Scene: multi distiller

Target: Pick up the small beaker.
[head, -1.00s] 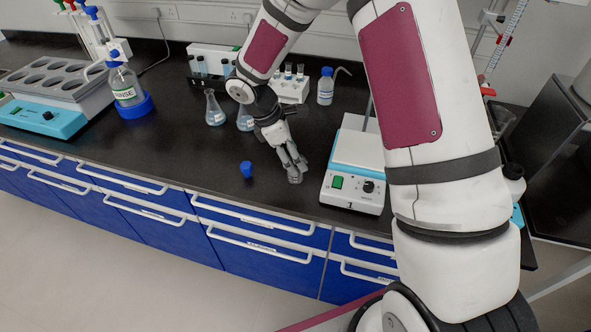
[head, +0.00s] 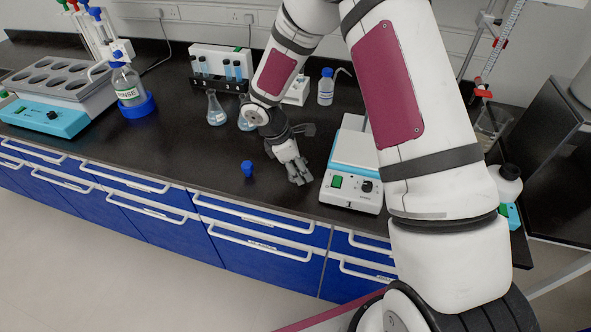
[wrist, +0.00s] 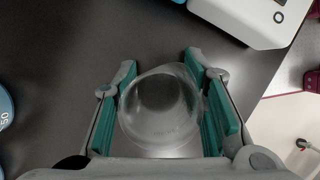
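The small beaker is a clear glass vessel (wrist: 160,110), seen from above in the wrist view. It lies between the two green-padded fingers of my gripper (wrist: 163,95). Its sides meet the inner faces of both pads in the picture, but I cannot tell whether they press on it. In the head view my gripper (head: 298,172) points down low over the black bench, left of the white hotplate. The beaker cannot be made out clearly there, and whether its base touches the bench is not clear.
The hotplate (head: 350,190) stands close to the right of my gripper. A small blue item (head: 247,169) is on the bench to the left. Flasks (head: 215,108) and a rack (head: 221,84) stand behind.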

